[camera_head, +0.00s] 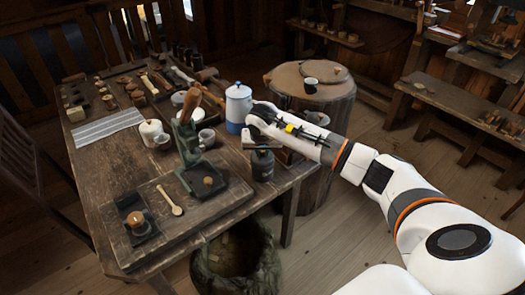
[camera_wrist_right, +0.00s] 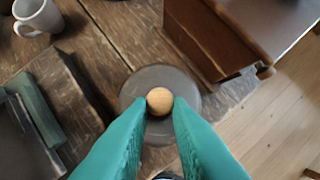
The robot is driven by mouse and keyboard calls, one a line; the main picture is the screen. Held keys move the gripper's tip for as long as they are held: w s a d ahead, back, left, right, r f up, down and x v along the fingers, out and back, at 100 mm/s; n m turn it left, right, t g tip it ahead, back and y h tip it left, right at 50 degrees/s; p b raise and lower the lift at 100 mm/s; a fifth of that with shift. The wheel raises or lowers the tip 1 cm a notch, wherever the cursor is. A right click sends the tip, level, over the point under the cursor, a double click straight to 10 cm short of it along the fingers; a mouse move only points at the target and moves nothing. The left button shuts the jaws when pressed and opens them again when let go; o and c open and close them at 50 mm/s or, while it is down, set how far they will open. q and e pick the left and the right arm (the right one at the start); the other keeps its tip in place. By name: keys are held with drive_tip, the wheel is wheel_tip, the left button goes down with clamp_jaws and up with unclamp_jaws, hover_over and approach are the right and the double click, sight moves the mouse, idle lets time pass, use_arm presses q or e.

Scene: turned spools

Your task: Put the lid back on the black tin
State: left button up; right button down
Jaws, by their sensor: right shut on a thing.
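The black tin (camera_head: 263,168) stands upright near the table's right edge in the head view, directly below my right gripper (camera_head: 262,143). In the right wrist view, a round dark lid (camera_wrist_right: 138,88) has a pale wooden knob (camera_wrist_right: 159,101) in its middle. The teal fingertips of my right gripper (camera_wrist_right: 159,107) are shut on the knob from both sides. The lid lies over the tin and mostly hides it in the wrist view. I cannot tell whether the lid is seated on the rim or slightly above it. My left gripper is not in view.
A blue-and-white canister (camera_head: 238,108) stands just behind the gripper. A wooden box (camera_wrist_right: 205,40) is close beside the lid. A stump (camera_head: 330,108) stands behind the table.

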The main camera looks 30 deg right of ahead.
idle(0.4)
drive_tip(key=c, duration=0.8)
unclamp_jaws()
drive_tip(key=shift+o, duration=0.2)
drive_tip(key=shift+r+p, duration=2.15)
drive_tip(key=shift+r, duration=1.35)
drive_tip(key=shift+c, duration=0.6)
clamp_jaws()
